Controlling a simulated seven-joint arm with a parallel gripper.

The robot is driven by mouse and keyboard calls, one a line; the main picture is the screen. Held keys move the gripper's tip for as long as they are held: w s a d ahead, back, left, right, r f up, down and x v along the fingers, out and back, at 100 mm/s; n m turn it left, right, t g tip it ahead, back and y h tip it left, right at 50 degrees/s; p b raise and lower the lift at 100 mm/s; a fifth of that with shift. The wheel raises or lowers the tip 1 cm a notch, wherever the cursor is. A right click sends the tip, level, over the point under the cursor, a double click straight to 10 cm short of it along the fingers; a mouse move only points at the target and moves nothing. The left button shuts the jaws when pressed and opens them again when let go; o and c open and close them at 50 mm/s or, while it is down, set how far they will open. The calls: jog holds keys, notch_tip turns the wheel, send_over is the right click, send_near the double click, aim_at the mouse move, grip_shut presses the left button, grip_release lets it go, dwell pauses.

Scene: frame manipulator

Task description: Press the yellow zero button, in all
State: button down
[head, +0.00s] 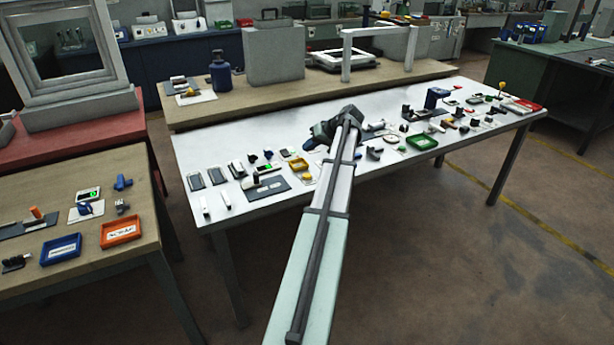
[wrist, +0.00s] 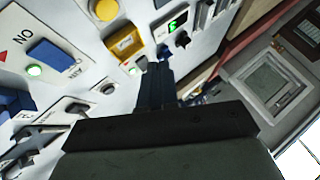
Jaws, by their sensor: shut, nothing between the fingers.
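In the wrist view a round yellow button (wrist: 104,10) sits at the top edge on a pale panel. A yellow block-like piece (wrist: 126,43) lies just below it. I cannot read a zero mark on either, so I cannot tell which is the zero button. My gripper (wrist: 157,62) shows as dark fingers held together and empty. Its tips appear just below and right of the yellow piece; I cannot tell whether they touch anything. In the head view my gripper (head: 312,143) is over the middle of the white table, its fingertips hard to make out.
The white table (head: 225,140) carries many small devices.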

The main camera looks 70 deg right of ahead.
aim_at(310, 175)
jog(key=shift+f, duration=0.1)
jog(key=shift+f, duration=4.35)
jog(key=shift+f, duration=0.2)
jog(key=shift+f, duration=0.25)
jog(key=shift+f, duration=0.4)
jog(key=shift+r, duration=0.85)
jog(key=shift+r, duration=0.1)
jog(key=shift+r, duration=2.4)
